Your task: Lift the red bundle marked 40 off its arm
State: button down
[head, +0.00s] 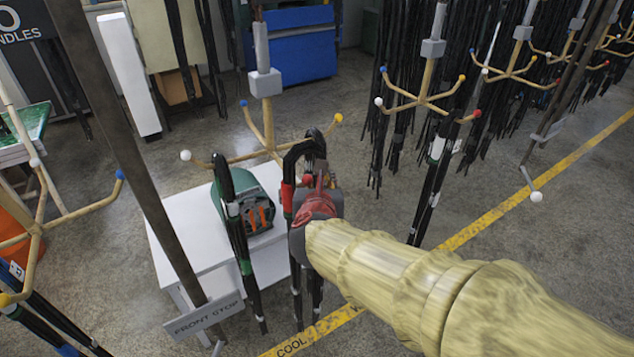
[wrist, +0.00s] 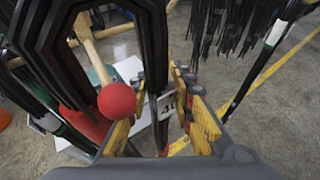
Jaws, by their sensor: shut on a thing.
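The red-banded bundle of black hoses (head: 287,198) hangs at the red-tipped arm of the near wooden hanger (head: 268,130). Its bent top stands above the red ball tip (head: 307,180). The ball is large in the wrist view (wrist: 116,101), beside the black hoses (wrist: 152,45). A white tag reading 40 (wrist: 168,105) shows between my yellow fingers. My gripper (head: 306,207) is shut on the bundle just below the ball; it also shows in the wrist view (wrist: 170,95). I cannot tell whether the bundle still rests on the arm.
A green-banded bundle (head: 235,230) hangs close on the left. Behind it, a green and orange case (head: 262,205) sits on a white table (head: 190,258). A dark post (head: 130,150) with a FRONT STOP sign (head: 203,316) stands left. Another hanger (head: 425,90) with bundles stands right.

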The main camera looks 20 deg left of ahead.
jog(key=s+d, duration=0.8)
jog(key=d, duration=0.2)
jog(key=shift+s+f, duration=0.35)
jog(key=shift+f, duration=0.05)
dwell(0.8)
jog(key=shift+d, duration=0.15)
dwell(0.6)
jog(key=shift+r, duration=0.1)
jog(key=w+d+f+m+h+b, duration=0.2)
jog(key=w+d+f+b, duration=0.1)
jog(key=w+f+b, duration=0.3)
jog(key=w+d+f+m+h+b, duration=0.1)
jog(key=w+d+f+h+b, duration=0.15)
jog(key=w+f, duration=0.45)
jog(key=w+d+f+m+h+b, duration=0.1)
jog(key=d+f+b, duration=0.6)
jog(key=d+f, duration=0.3)
jog(key=w+d+f+m+h+b, duration=0.1)
jog(key=d+f+b, duration=0.7)
jog(key=f, duration=0.9)
jog(key=d+m+h, duration=0.1)
jog(key=d, duration=0.2)
jog(key=shift+f+m, duration=0.3)
